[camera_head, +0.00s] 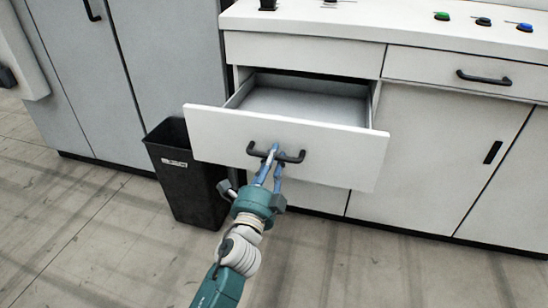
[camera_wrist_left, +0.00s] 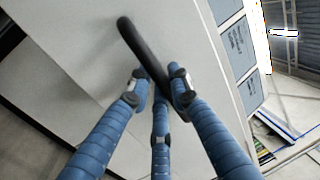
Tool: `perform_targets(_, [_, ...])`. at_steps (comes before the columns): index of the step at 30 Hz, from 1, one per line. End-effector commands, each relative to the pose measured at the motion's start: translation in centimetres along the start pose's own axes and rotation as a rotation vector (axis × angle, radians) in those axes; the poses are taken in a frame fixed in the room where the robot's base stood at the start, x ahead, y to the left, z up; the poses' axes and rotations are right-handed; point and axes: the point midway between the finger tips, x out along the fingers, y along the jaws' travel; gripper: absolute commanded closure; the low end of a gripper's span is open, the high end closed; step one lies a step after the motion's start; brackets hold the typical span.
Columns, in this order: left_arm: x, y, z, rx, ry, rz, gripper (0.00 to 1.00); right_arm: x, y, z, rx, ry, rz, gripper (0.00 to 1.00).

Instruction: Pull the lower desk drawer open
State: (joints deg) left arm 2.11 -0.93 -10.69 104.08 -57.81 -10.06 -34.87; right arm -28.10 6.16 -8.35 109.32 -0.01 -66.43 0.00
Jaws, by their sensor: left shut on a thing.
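The lower desk drawer (camera_head: 330,151) has a white front and stands well out from the desk, with its empty grey inside showing behind the front. Its black bar handle (camera_head: 293,159) is on the front face. My left gripper (camera_head: 272,155) is shut on the handle near its middle. In the left wrist view, the blue fingers of my left gripper (camera_wrist_left: 159,88) close around the black handle (camera_wrist_left: 130,36), which crosses at a slant in front of the drawer front (camera_wrist_left: 75,45). My right gripper is not in view.
A black bin (camera_head: 183,180) stands on the floor just left of the drawer front. A shut drawer (camera_head: 430,70) and cupboard doors (camera_head: 430,150) are to the right. Grey cabinets (camera_head: 165,50) stand at the left. The floor in front is clear.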

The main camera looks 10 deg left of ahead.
Motion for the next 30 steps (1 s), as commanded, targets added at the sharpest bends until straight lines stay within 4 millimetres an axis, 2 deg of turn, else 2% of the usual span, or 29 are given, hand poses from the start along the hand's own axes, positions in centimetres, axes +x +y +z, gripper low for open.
perform_targets(3, [0.0, 0.0, 0.0, 0.000, 0.000, -0.001, 1.00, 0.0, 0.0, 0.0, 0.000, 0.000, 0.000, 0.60])
perform_targets(4, [0.0, 0.0, 0.0, 0.000, 0.000, -0.001, 0.79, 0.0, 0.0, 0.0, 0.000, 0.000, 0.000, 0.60])
perform_targets(6, [0.0, 0.0, 0.0, 0.000, 0.000, -0.001, 0.65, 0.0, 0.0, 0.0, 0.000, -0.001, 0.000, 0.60])
perform_targets(7, [0.0, 0.0, 0.0, 0.000, 0.000, -0.001, 0.63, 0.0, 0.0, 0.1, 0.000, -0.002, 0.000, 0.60])
perform_targets(17, [-0.4, 0.1, 0.0, -0.001, 0.000, 0.001, 0.63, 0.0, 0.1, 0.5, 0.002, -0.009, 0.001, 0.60])
perform_targets(30, [-6.7, 0.1, 0.0, -0.002, -0.002, 0.002, 0.63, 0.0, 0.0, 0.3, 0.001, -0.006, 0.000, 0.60])
